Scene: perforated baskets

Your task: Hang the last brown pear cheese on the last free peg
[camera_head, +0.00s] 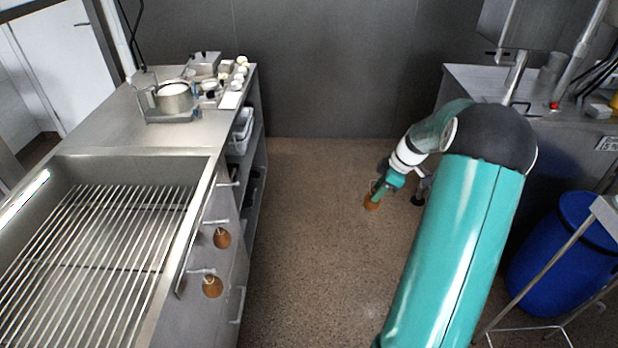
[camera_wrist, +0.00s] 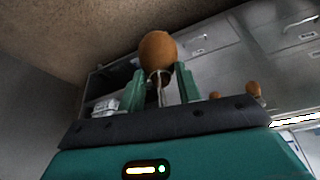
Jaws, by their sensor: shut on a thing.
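My gripper (camera_head: 385,189) is shut on a brown pear cheese (camera_head: 372,201), out over the open floor to the right of the steel counter. In the wrist view the held cheese (camera_wrist: 158,47) shows beyond the two green fingers (camera_wrist: 160,88), with its pale cord between them. Two more brown pear cheeses, an upper one (camera_head: 221,239) and a lower one (camera_head: 212,287), hang from pegs on the counter's side. A peg with nothing on it (camera_head: 228,184) sticks out farther back on that side. The hung cheeses also show small in the wrist view (camera_wrist: 253,88).
The steel counter (camera_head: 190,135) at left has a slatted basin (camera_head: 110,240) and carries a pot (camera_head: 174,97) and small items. A lower shelf holds a grey basket (camera_head: 241,130). A blue barrel (camera_head: 560,255) stands at right. The floor between is clear.

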